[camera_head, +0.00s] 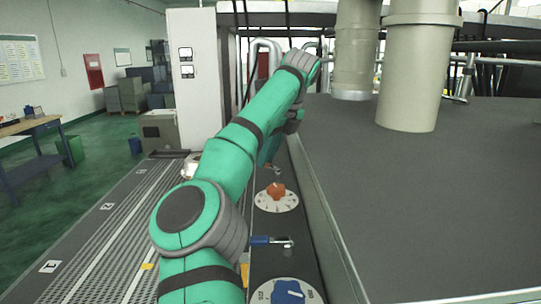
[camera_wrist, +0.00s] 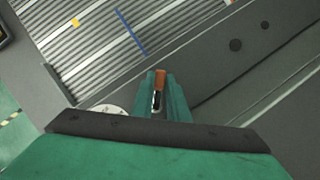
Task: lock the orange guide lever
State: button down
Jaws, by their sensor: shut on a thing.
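The orange guide lever (camera_wrist: 160,78) shows in the wrist view as an orange-brown grip with a metal shank running back between the fingers. My gripper (camera_wrist: 168,88) is shut on it, with one green finger on each side. The lower part of the lever and its pivot are hidden by the fingers. In the head view my green arm reaches forward over the dark panel. My gripper (camera_head: 268,156) is partly hidden there behind the arm, and I cannot make out the lever's orange grip or its angle.
An orange knob (camera_head: 277,191) on a white dial, a blue-handled lever (camera_head: 262,240) and a blue knob (camera_head: 288,292) lie along the panel. A ribbed walkway (camera_head: 105,235) runs at left. A large grey housing (camera_head: 440,190) with thick pipes (camera_head: 408,90) bounds the right.

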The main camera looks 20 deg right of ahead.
jog(key=n, duration=0.2)
jog(key=a+n+y, duration=0.1)
jog(key=shift+s+r+n+g, duration=0.15)
jog(key=shift+s+n+g, duration=0.25)
jog(key=shift+s+a+n+g+y, duration=0.25)
jog(key=shift+s+n+g, duration=0.1)
jog(key=shift+n, duration=0.8)
jog(key=shift+s+a+n+g+y, duration=0.1)
jog(key=shift+s+n+g+y, duration=0.2)
jog(key=shift+n, duration=0.85)
jog(key=c, duration=1.7)
grip_release()
